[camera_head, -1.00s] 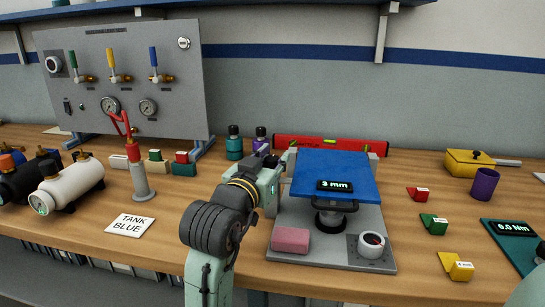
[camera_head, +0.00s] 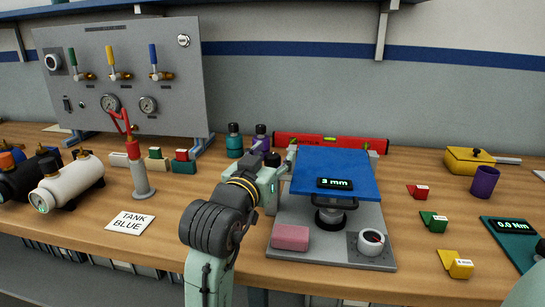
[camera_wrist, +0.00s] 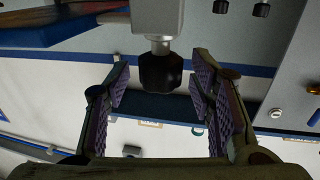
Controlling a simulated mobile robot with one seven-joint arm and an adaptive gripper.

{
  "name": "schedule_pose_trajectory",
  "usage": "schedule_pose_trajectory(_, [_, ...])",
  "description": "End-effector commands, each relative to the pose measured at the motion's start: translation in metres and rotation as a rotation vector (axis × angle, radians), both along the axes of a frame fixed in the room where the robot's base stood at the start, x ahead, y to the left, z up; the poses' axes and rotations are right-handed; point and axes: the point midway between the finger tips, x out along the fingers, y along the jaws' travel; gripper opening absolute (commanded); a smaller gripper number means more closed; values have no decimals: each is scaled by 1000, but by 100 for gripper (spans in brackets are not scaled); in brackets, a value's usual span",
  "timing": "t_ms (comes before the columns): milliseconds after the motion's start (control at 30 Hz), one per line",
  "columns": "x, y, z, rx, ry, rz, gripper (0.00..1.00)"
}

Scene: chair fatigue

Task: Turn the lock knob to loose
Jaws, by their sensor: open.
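A black ribbed knob (camera_wrist: 160,73) sits on a short metal stem below a grey block (camera_wrist: 158,18) in the wrist view. My gripper (camera_wrist: 160,92) is open, with one purple-padded finger on each side of the knob and visible gaps to both. In the head view my gripper (camera_head: 283,176) is at the left edge of the blue seat plate (camera_head: 335,165), and I cannot make out the knob there. The plate carries a display (camera_head: 335,184) reading 3 mm and stands over a grey base (camera_head: 330,253).
A pink block (camera_head: 290,238) and a white round dial (camera_head: 371,242) sit on the base's front. A red level (camera_head: 330,142) lies behind the plate. Two capped bottles (camera_head: 234,141) stand behind my gripper. Colored blocks (camera_head: 434,222) lie to the right.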

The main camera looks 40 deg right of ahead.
Motion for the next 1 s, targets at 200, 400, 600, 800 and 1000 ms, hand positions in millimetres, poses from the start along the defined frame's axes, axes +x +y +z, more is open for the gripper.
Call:
schedule_pose_trajectory(200, [-16,30,1,-3,-2,3,50])
schedule_pose_trajectory(400, [-31,55,0,-1,-1,3,50])
schedule_pose_trajectory(600, [-36,62,0,0,0,1,50])
schedule_pose_trajectory(800, [-36,62,0,0,0,1,50])
schedule_pose_trajectory(1000, [-36,62,0,0,0,1,50])
